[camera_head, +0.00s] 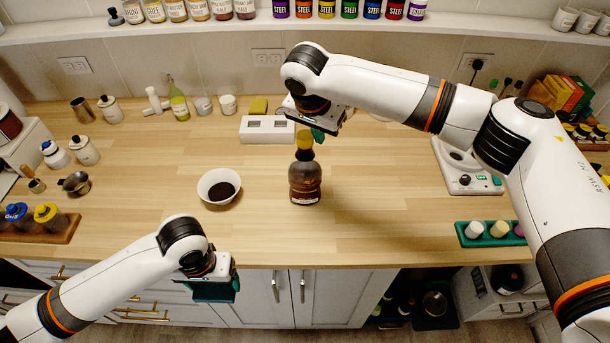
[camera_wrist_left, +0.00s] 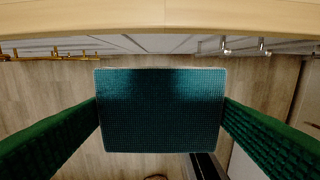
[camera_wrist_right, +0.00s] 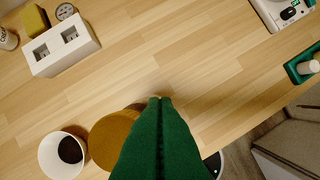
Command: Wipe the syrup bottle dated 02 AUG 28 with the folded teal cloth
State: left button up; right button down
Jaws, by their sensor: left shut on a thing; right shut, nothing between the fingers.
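A dark brown syrup bottle (camera_head: 305,182) with a yellow cap stands upright near the middle of the counter. Its pale label is low on the body, and the date is too small to read. My right gripper (camera_head: 318,135) is shut and empty beside the bottle's cap; in the right wrist view its green fingers (camera_wrist_right: 160,103) partly overlap the yellow cap (camera_wrist_right: 108,140). I cannot tell whether they touch. My left gripper (camera_head: 213,291) is in front of the counter's front edge, shut on the folded teal cloth (camera_wrist_left: 160,112), which lies flat between its green fingers.
A white bowl (camera_head: 219,175) with dark contents sits left of the bottle. Behind are a white two-slot block (camera_head: 252,137) and a yellow sponge (camera_head: 258,105). A white appliance (camera_head: 478,183) and a teal tray (camera_head: 466,241) are at right. The counter around the bottle's front is clear.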

pick_arm(q)
jog(key=shift+r+p, duration=2.75)
jog(key=shift+r, duration=0.3)
jog(key=shift+f, duration=0.15)
